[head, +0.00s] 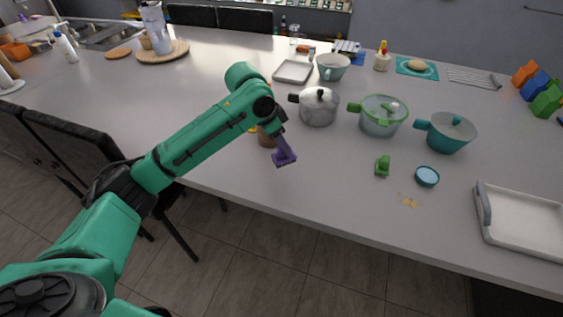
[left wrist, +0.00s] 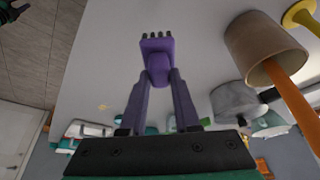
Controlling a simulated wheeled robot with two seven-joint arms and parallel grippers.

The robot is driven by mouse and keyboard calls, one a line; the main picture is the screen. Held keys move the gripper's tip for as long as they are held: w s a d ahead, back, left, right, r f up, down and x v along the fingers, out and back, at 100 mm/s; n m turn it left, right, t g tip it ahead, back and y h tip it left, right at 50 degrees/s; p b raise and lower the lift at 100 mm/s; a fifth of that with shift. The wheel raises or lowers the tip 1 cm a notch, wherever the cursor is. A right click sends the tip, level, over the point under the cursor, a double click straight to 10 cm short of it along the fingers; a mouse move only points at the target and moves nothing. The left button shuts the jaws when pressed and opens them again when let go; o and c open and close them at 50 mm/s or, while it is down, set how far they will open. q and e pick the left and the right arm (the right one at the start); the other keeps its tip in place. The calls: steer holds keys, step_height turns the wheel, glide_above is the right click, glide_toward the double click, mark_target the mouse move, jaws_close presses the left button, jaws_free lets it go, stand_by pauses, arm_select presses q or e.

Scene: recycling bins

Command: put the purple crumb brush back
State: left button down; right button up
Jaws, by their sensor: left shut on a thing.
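The purple crumb brush (head: 286,158) is held by my left gripper (head: 278,137) above the near side of the table. In the left wrist view the brush (left wrist: 158,52) points away from my left gripper (left wrist: 160,85), with dark bristles at its far end. The gripper is shut on it. A brown cup (head: 266,139) stands on the table just behind the gripper, partly hidden by my arm. My right gripper is not seen.
Yellow crumbs (head: 409,201) lie on the table (head: 340,190) near a round blue dish (head: 427,176) and a small green item (head: 382,166). A grey pot (head: 318,107), a green-handled glass pot (head: 381,116) and a teal pan (head: 446,133) stand behind. A white tray (head: 525,222) is at right.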

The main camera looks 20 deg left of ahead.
mark_target(283, 164)
arm_select(q)
step_height(283, 164, down, 7)
steer(key=shift+f+p, duration=0.1)
steer(key=shift+p, duration=0.3)
steer(key=c, duration=0.6)
jaws_free()
steer(key=shift+f, duration=0.1)
steer(key=shift+c, duration=0.2)
steer(key=b+v, duration=0.1)
steer(key=v, duration=1.1)
